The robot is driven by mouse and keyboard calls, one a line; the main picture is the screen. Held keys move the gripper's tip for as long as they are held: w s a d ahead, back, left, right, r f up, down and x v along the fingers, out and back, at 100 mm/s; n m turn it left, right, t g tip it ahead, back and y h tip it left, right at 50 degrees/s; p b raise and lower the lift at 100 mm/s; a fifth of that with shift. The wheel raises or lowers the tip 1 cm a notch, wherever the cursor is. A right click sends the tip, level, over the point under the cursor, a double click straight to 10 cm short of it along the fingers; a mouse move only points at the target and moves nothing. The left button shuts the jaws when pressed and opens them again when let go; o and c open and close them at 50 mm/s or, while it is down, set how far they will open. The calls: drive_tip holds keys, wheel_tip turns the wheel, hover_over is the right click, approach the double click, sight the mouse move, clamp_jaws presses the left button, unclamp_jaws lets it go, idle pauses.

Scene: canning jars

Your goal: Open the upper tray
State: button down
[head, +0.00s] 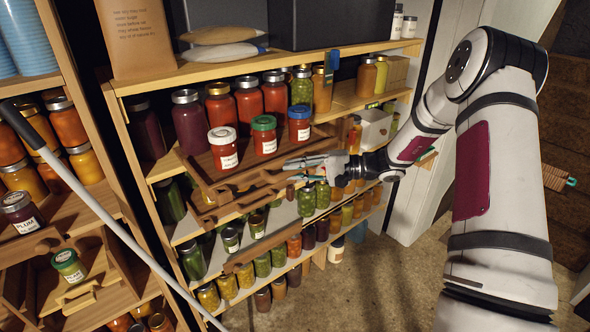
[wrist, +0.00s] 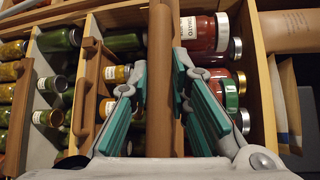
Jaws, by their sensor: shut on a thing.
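The upper tray (head: 238,177) is a brown wooden tray in the middle shelf unit, with small jars under white, green and blue lids standing at it. My gripper (head: 290,164) is at the tray's front, below these jars. In the wrist view my gripper (wrist: 160,95) has its green-padded fingers on either side of a brown wooden bar (wrist: 160,40) of the upper tray and is shut on it. The fingers hide part of the bar. How far the tray stands out from the shelf is hard to tell.
A lower wooden bar with a handle (head: 260,247) sits in front of green jars; a similar handle (wrist: 88,90) is left of my gripper in the wrist view. A tomato jar (wrist: 197,33) stands close on the right. The floor (head: 350,285) before the shelves is clear.

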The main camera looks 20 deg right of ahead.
drive_tip(key=c, duration=1.5)
unclamp_jaws()
drive_tip(key=v, duration=1.2)
drive_tip(key=shift+a, duration=0.1)
